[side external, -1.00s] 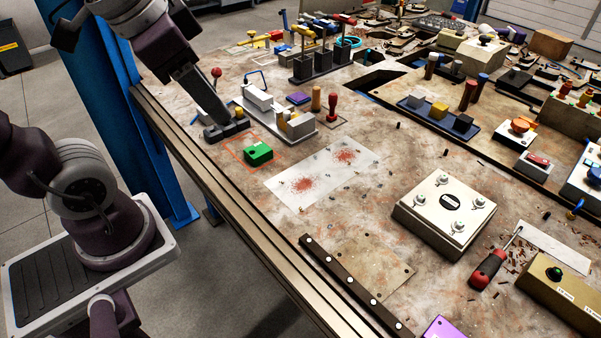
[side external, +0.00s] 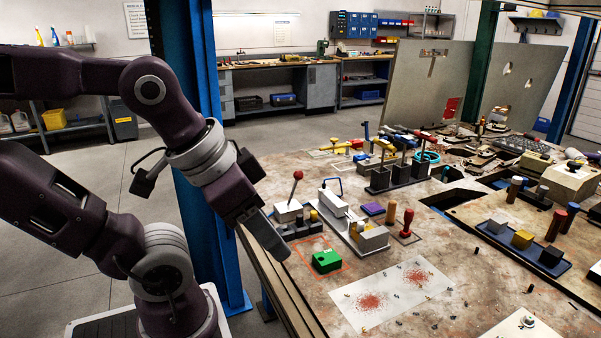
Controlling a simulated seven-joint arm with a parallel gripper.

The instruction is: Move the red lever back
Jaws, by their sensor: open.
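The red lever (side external: 297,176) is a thin shaft with a red ball on top. It rises from a small white block (side external: 288,211) near the table's left edge, leaning slightly right in the picture. My gripper (side external: 274,243) points down at the table's left edge, in front and to the left of the lever's block, and looks apart from the lever. It is open with nothing visible in it. The gap between its fingers is hard to make out from this side.
A dark block row (side external: 302,229) stands right by my gripper. A green block (side external: 326,261) lies in an orange outline. A grey fixture (side external: 350,222) and a red-handled upright tool (side external: 407,222) stand to the right. A white sheet (side external: 390,292) lies flat in front.

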